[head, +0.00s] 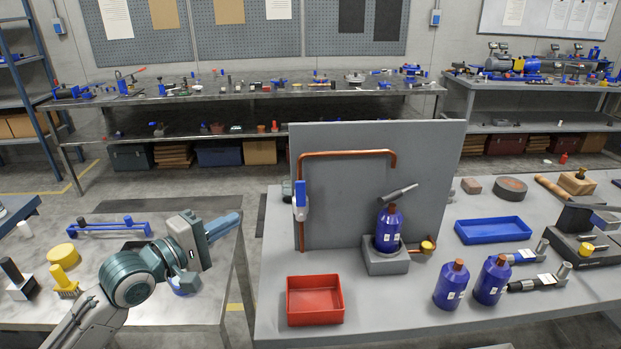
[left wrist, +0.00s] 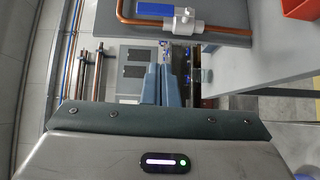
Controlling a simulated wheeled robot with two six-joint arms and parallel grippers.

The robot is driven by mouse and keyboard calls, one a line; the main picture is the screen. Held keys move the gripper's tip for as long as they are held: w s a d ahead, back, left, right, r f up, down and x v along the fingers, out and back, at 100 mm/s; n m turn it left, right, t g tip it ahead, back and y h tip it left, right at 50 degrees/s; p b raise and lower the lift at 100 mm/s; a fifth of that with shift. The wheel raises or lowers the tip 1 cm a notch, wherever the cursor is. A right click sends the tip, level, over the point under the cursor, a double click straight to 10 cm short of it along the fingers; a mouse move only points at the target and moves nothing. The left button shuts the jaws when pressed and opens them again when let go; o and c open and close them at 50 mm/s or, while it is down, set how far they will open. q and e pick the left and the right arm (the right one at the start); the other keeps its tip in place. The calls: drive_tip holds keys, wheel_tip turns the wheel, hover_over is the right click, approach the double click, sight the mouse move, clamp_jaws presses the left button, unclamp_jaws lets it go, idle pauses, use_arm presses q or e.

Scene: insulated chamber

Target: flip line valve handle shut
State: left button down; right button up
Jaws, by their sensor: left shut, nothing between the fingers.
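The line valve (head: 301,212) has a white body and a blue handle (head: 301,192). It sits on the left vertical run of a copper pipe (head: 345,153) in front of a grey upright panel (head: 420,150). In the left wrist view, the valve body (left wrist: 184,22) and blue handle (left wrist: 160,10) show at the top; the handle lies roughly parallel to the pipe. My left gripper (head: 238,217) is shut and empty, left of the valve and apart from it. Its fingers (left wrist: 157,85) show close together in the left wrist view. My right gripper is not in view.
A red tray (head: 315,310) stands on the bench below the valve. A blue bottle (head: 388,226) sits in a grey holder (head: 385,262) right of it. Two more blue bottles (head: 452,284) stand farther right. A gap separates this bench from the left table (head: 190,300).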

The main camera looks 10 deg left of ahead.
sight(301, 201)
use_arm(q)
drive_tip(key=s+d+p+x, duration=0.1)
drive_tip(key=d+p+x, duration=0.1)
drive_tip(key=x, duration=1)
drive_tip(key=shift+d+r+p, duration=0.25)
drive_tip(key=shift+r+p, duration=0.1)
drive_tip(key=shift+r, duration=0.2)
drive_tip(key=shift+s, duration=0.1)
idle(0.4)
